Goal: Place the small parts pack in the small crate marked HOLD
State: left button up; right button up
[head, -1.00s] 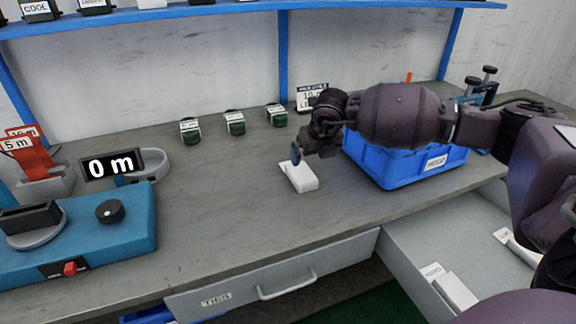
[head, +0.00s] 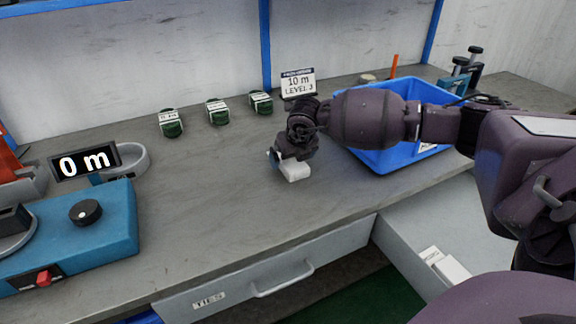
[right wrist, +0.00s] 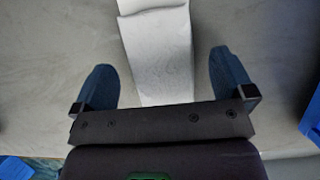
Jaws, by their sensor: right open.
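The small parts pack appears as a white block (head: 295,172) lying on the grey bench, partly hidden under my right gripper (head: 285,160). In the right wrist view the white pack (right wrist: 160,55) lies between the two blue fingers of the right gripper (right wrist: 163,82), with a gap on each side. The right gripper is open and not holding it. A blue crate (head: 378,161) stands on the bench to the right, partly behind my right arm; its front label is mostly hidden, so I cannot read it now. My left gripper is out of view.
Several green-and-white coils (head: 218,112) stand at the back, beside a "10 m LEVEL 3" sign (head: 298,83). A teal machine (head: 75,240) with a "0 m" display (head: 84,161) is at the left. A drawer marked TIES (head: 240,292) is below the front edge.

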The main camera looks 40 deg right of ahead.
jog(key=shift+x, duration=1.2)
jog(key=shift+s+r, duration=0.1)
jog(key=shift+r, duration=0.05)
jog(key=c, duration=0.9)
